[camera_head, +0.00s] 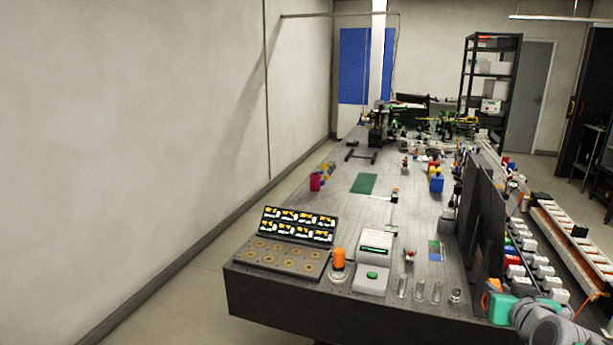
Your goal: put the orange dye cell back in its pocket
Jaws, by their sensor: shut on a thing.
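My gripper (488,299) is at the lower right, beside the bench's front right corner, with my arm reaching in from the bottom right. A small orange piece, apparently the orange dye cell (494,285), shows at its teal end. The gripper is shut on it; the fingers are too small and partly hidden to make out. A dark tray (250,262) with round gold-coloured spots lies at the bench's front left. I cannot tell which pocket belongs to the cell.
An orange-topped cylinder (338,258) stands beside a white device with a green button (372,276). Several clear glass vessels (420,290) line the front edge. Dark upright panels (482,225) stand near my gripper. The middle of the bench (340,215) is fairly clear.

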